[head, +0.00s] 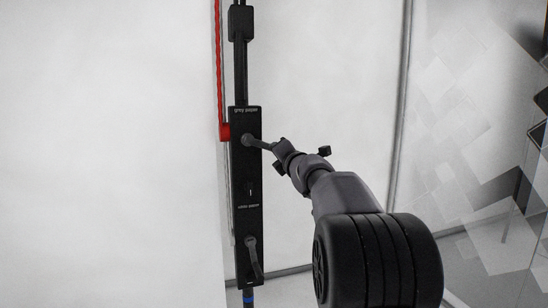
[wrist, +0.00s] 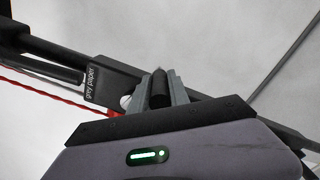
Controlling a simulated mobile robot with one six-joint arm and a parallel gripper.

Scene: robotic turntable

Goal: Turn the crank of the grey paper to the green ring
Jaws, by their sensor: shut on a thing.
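The grey paper crank (head: 260,144) is the upper of two cranks on a tall black panel (head: 246,170). Its lever points right and slightly down from its pivot. In the wrist view the "grey paper" label shows on the black bar, and the crank's dark round handle (wrist: 160,90) stands between the pale grey fingers. My gripper (head: 282,149) is shut on this handle, to the right of the panel; its fingers also show in the wrist view (wrist: 161,82). I cannot make out a green ring in either view.
A second crank (head: 254,259) hangs down lower on the panel. A red cord (head: 219,65) runs down to a red block (head: 225,132) at the panel's left. A thin grey pole (head: 402,90) stands behind my arm.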

